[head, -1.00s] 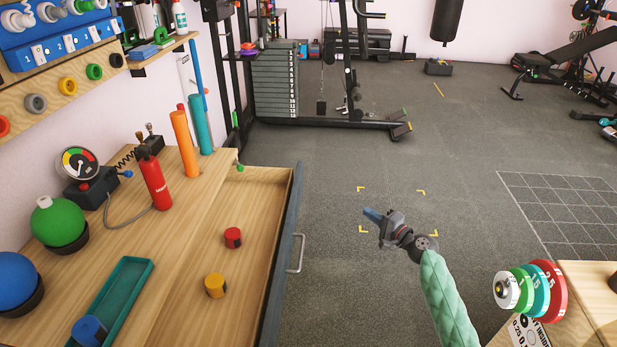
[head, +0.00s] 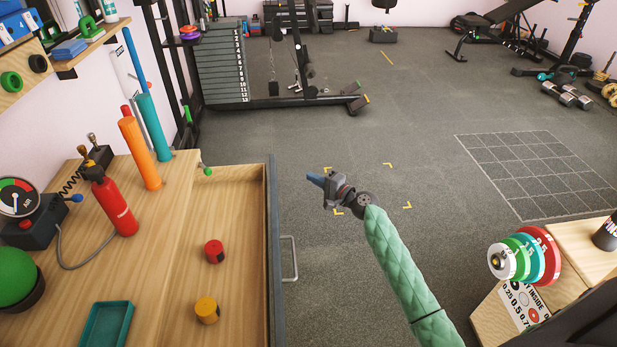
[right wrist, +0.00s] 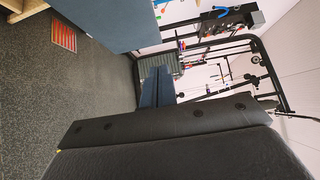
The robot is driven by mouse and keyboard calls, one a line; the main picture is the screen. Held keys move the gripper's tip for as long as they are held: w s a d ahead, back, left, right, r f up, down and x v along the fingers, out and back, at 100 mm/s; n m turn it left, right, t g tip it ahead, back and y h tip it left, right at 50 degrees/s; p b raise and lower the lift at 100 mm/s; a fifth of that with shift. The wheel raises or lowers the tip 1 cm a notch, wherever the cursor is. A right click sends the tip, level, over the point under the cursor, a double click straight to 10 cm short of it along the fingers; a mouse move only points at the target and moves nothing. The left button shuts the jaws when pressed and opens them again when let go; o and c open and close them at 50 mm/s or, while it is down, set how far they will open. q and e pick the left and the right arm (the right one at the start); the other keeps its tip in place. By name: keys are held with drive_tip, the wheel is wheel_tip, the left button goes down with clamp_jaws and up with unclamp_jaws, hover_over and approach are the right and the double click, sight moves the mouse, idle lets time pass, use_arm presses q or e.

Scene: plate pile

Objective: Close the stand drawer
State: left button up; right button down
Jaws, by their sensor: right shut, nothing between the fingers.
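The stand (head: 120,262) is a light wood bench at the left of the head view. Its drawer (head: 249,190) stands open to the right, with a blue-grey front (head: 274,215) and a silver bar handle (head: 293,258). My right gripper (head: 314,179) is shut and empty, out over the floor to the right of the drawer front in the picture, apart from it and farther off than the handle. In the right wrist view its blue fingers (right wrist: 157,86) are together, and a blue-grey panel (right wrist: 110,22) shows at the top. My left gripper is not in view.
A red weight (head: 214,251) and a yellow weight (head: 207,310) appear to lie in the drawer. A red cylinder (head: 114,205) and a teal tray (head: 106,326) are on the stand. A wooden box with coloured discs (head: 538,255) stands at right. Floor between is clear.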

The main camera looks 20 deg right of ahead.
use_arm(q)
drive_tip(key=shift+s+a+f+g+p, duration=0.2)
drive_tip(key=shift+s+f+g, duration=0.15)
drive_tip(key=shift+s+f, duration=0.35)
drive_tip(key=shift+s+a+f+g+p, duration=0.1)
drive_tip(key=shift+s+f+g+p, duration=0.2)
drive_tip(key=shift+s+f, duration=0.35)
use_arm(e)
drive_tip(key=w+a, duration=0.7)
drive_tip(key=shift+w+a, duration=0.3)
drive_tip(key=shift+w, duration=0.1)
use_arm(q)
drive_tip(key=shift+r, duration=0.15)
use_arm(e)
drive_tip(key=shift+f, duration=0.1)
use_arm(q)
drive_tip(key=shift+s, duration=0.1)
use_arm(e)
drive_tip(key=w+a, duration=0.3)
drive_tip(key=a, duration=0.8)
drive_tip(key=w+a, duration=0.3)
drive_tip(key=a, duration=0.7)
drive_tip(key=shift+w+a, duration=0.15)
drive_tip(key=shift+a, duration=0.2)
